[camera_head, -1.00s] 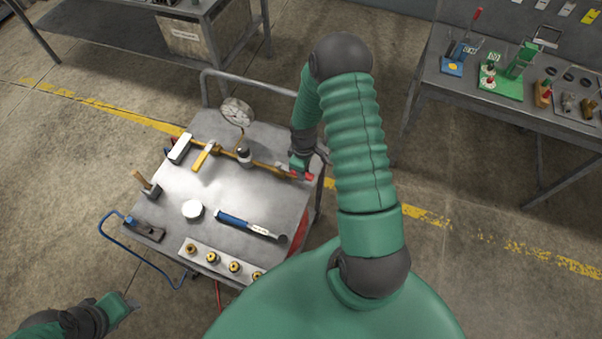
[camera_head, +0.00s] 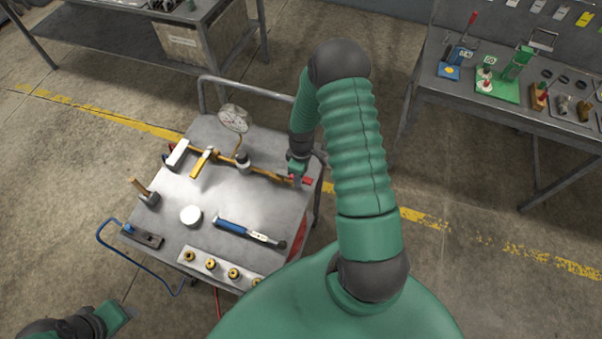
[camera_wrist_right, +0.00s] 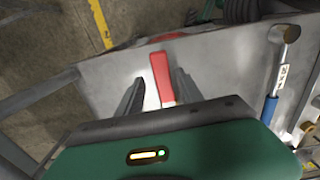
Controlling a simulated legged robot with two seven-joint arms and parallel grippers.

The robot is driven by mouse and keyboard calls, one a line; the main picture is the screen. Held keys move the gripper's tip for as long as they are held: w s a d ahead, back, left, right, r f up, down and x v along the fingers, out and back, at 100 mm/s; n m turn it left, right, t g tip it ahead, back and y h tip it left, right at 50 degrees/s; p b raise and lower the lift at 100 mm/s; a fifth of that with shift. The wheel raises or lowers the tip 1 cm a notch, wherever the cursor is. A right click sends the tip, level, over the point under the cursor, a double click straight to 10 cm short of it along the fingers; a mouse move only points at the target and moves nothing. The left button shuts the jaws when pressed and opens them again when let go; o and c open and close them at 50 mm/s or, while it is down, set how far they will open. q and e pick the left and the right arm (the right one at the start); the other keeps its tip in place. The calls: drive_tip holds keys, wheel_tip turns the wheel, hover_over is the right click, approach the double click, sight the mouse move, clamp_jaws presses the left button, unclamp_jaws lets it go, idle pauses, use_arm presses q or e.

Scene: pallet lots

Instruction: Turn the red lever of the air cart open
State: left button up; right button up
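The air cart's grey top (camera_head: 255,196) carries a brass pipe line with a dial gauge (camera_head: 234,118) and a yellow handle (camera_head: 202,163). The red lever (camera_head: 305,180) is at the right end of this line, partly hidden by my right gripper (camera_head: 297,181). In the right wrist view the red lever (camera_wrist_right: 162,78) stands between the two dark fingers of my right gripper (camera_wrist_right: 157,90), with a visible gap on each side. That gripper is open around it. My left gripper (camera_head: 128,312) is at lower left, away from the cart; its finger opening is unclear.
On the cart top lie a blue-handled tool (camera_head: 250,232), a white round piece (camera_head: 191,216), a hammer (camera_head: 147,194) and a strip with brass fittings (camera_head: 222,267). A hoop handle (camera_head: 245,87) rises at the cart's back. A workbench (camera_head: 510,92) stands at right.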

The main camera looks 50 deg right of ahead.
wheel_tip(320, 180, up, 17)
drive_tip(key=b, duration=0.1)
drive_tip(key=shift+f, duration=0.15)
idle(0.4)
